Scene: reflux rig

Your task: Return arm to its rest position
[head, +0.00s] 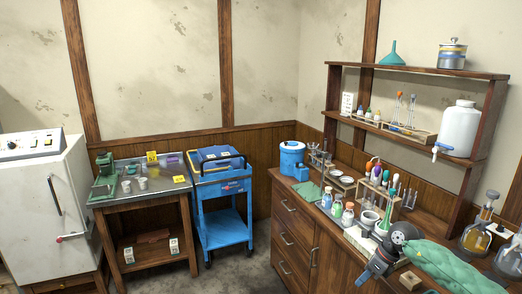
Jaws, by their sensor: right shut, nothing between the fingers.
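My right gripper (368,276) is low in the head view, over the front edge of the wooden counter (327,238) on the right. It points down and to the left, away from the dark round joint of my arm. It is shut, and nothing shows between its fingers. Whether it touches the counter edge is hard to tell. My left gripper and left arm are not in view.
Several bottles, a test tube rack (377,190) and a mortar (367,220) stand close behind my right gripper. Flasks (475,238) stand at the far right. A blue cart (222,198) and a metal-topped table (140,201) stand left; floor lies between cart and counter.

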